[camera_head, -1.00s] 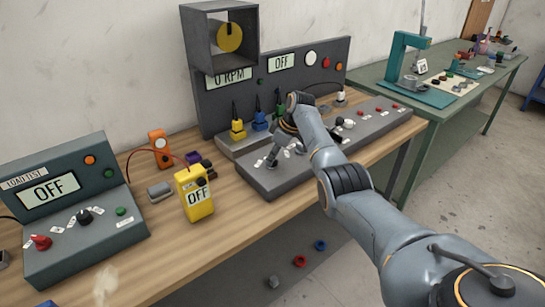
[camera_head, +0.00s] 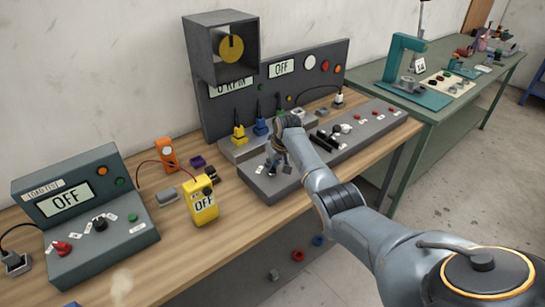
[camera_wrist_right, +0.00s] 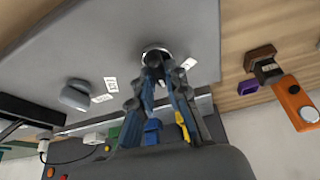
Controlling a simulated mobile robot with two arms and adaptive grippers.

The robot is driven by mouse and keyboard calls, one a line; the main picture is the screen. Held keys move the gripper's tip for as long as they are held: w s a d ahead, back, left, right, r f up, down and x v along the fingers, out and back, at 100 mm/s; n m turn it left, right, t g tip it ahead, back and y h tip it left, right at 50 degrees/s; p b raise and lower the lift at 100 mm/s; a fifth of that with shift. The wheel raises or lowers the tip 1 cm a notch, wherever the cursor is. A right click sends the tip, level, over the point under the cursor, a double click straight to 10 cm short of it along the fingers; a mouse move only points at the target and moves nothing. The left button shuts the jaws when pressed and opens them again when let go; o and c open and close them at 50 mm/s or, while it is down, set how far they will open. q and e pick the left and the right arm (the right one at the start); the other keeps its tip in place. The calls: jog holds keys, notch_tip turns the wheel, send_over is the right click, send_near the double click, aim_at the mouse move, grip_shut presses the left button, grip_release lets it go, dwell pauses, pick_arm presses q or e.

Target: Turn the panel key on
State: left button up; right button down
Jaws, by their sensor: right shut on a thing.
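The grey control panel (camera_head: 262,185) lies on the wooden bench below an upright board whose display (camera_head: 281,68) reads OFF. My right gripper (camera_head: 273,166) is down at the left end of this panel. In the right wrist view my right gripper (camera_wrist_right: 158,64) is shut at a round key switch (camera_wrist_right: 150,49) with a pale ring. The key itself is mostly hidden between the fingertips, so its angle cannot be told. Small white labels (camera_wrist_right: 111,85) lie around the switch. My left gripper is not in view.
A grey knob (camera_wrist_right: 75,95) stands beside the switch. Yellow and blue plugs (camera_head: 261,127) stand behind the gripper. A yellow meter (camera_head: 201,205), an orange device (camera_head: 166,154) and a load test box (camera_head: 100,240) stand to the left. Bare bench lies in front of the yellow meter.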

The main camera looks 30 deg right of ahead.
jog(key=shift+a+r+m+h+p, duration=0.1)
jog(key=shift+m+h+p, duration=0.4)
jog(key=shift+m, duration=0.7)
jog(key=shift+m+g+h+p, duration=0.3)
jog(key=shift+m+p, duration=0.05)
jog(key=shift+m, duration=0.75)
jog(key=c, duration=1.3)
grip_release()
jog(key=v, duration=1.1)
jog(key=shift+s+a+r, duration=0.15)
jog(key=shift+s+r, duration=0.1)
jog(key=shift+r, duration=0.05)
